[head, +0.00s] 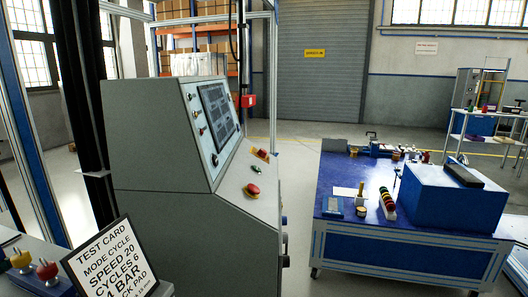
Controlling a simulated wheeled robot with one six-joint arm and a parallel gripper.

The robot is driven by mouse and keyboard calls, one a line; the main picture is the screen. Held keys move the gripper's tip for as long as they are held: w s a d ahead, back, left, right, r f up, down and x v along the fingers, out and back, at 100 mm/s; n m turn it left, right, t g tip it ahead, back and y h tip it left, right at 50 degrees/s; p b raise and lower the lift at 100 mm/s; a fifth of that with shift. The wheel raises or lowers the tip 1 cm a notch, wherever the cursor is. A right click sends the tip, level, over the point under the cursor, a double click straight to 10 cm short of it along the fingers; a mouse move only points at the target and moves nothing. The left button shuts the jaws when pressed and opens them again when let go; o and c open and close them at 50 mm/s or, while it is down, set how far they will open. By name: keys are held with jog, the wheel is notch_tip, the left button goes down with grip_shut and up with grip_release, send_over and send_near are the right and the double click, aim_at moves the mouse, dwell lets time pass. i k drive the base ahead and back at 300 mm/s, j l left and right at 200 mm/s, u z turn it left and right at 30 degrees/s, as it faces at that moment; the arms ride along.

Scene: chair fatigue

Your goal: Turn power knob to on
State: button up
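A grey control console (170,140) stands left of centre, its sloped face turned to the right. Several small knobs or buttons (201,130) run down the face, left of a dark display panel (218,112). A red mushroom button (252,190) sits on the lower ledge, with a small green control (256,169) and a red and yellow control (262,155) farther back. I cannot tell which control is the power knob, nor read any labels or its setting. My gripper is not in view.
A test card (110,262) stands tilted at the lower left, beside red and yellow fittings (46,270). A blue-topped bench (335,185) with a blue box (450,195) stands at the right. Grey floor is clear between console and bench. Frame posts (30,130) rise at the left.

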aim_at(262, 153)
jog(key=i+l, duration=0.3)
jog(key=i, duration=0.2)
jog(key=i+l+z, duration=0.15)
jog(key=i+l, duration=0.2)
jog(key=i, duration=0.15)
jog(key=i+l, duration=0.25)
jog(key=i, duration=0.25)
jog(key=i+l+z, duration=0.1)
jog(key=i+l, duration=0.15)
jog(key=i, duration=0.25)
jog(key=i+l+z, duration=0.1)
jog(key=i, duration=0.4)
jog(key=l, duration=0.1)
